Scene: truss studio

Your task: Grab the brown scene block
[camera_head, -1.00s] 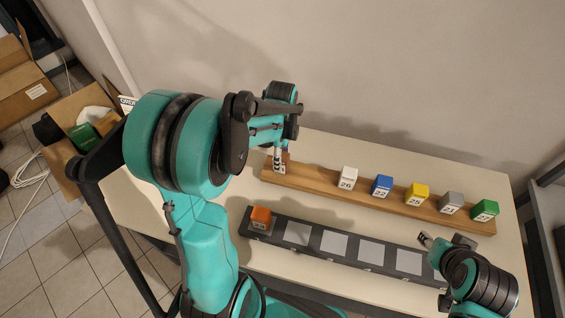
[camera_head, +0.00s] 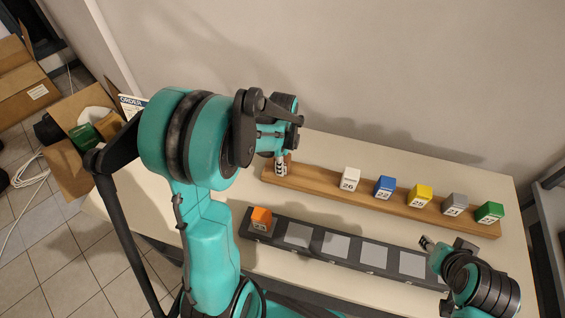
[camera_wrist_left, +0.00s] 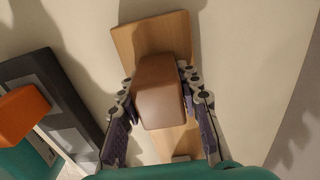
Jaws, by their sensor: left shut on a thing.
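The brown block (camera_wrist_left: 160,92) is between the two fingers of my left gripper (camera_wrist_left: 158,95) in the left wrist view, with a finger against each side. In the head view my left gripper (camera_head: 281,165) is at the left end of the wooden rack (camera_head: 340,190), and the brown block is mostly hidden behind its fingers. The rack also shows under the block in the left wrist view (camera_wrist_left: 165,38). I cannot tell whether the block is lifted clear of the rack. My right gripper (camera_head: 428,243) is at the lower right, by the dark tray; its fingers are too small to judge.
White (camera_head: 349,179), blue (camera_head: 384,187), yellow (camera_head: 420,195), grey (camera_head: 454,204) and green (camera_head: 489,212) numbered blocks stand along the rack. An orange block (camera_head: 260,219) sits in the left slot of the dark tray (camera_head: 325,257). The tray's other visible slots are empty.

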